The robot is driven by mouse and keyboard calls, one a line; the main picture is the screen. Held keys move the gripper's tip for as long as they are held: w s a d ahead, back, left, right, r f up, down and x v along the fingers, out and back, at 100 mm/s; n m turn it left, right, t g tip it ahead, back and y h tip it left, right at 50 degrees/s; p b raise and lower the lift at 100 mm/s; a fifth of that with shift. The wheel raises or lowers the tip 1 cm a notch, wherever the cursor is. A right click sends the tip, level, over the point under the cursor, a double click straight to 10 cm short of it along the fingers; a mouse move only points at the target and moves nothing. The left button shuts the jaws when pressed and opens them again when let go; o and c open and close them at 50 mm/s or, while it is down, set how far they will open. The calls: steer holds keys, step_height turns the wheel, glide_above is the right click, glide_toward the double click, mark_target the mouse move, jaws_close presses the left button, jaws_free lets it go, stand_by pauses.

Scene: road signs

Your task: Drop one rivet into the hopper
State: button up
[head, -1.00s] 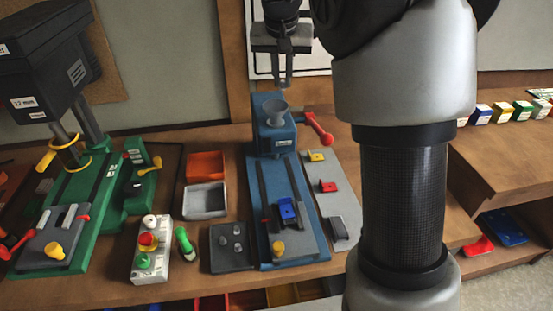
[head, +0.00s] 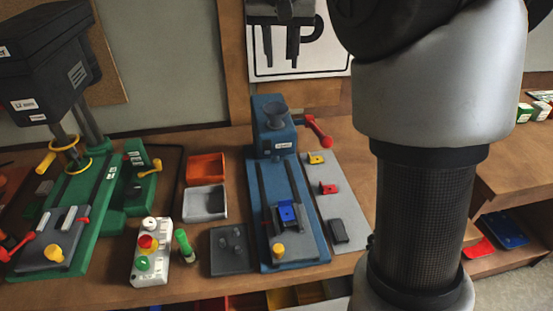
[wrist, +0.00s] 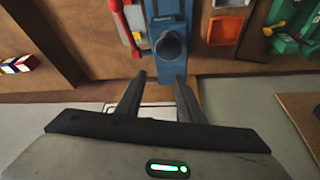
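The hopper (head: 275,113) is a grey funnel on top of the blue press (head: 272,138). In the wrist view, the dark round mouth of the hopper (wrist: 171,45) lies just beyond my fingertips. My gripper (head: 281,58) is above and behind the hopper in the head view, in front of the wall sign. Its two fingers are apart with nothing visible between them; the wrist view also shows my gripper (wrist: 158,80) open and empty. Several small grey rivets (head: 236,243) stand in the dark square tray (head: 218,268) left of the press base. The inside of the hopper is too dark to read.
A red-handled lever (head: 319,130) sticks out right of the press. A green drill press (head: 90,205) stands left. An orange bin (head: 206,166), a grey bin (head: 204,211) and a button box (head: 150,262) lie between. A white sign (head: 325,50) is on the wall behind.

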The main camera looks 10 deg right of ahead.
steer(key=v, duration=1)
steer(key=s+f+n, duration=0.1)
steer(key=s+f, duration=0.4)
steer(key=s, duration=0.4)
steer(key=s+d+f+n, duration=0.1)
steer(key=s+f, duration=0.5)
steer(key=s, duration=0.3)
steer(key=s+d+f+n+t+y, duration=0.1)
steer(key=s+f, duration=0.5)
steer(key=s, duration=0.3)
steer(key=shift+s, duration=0.4)
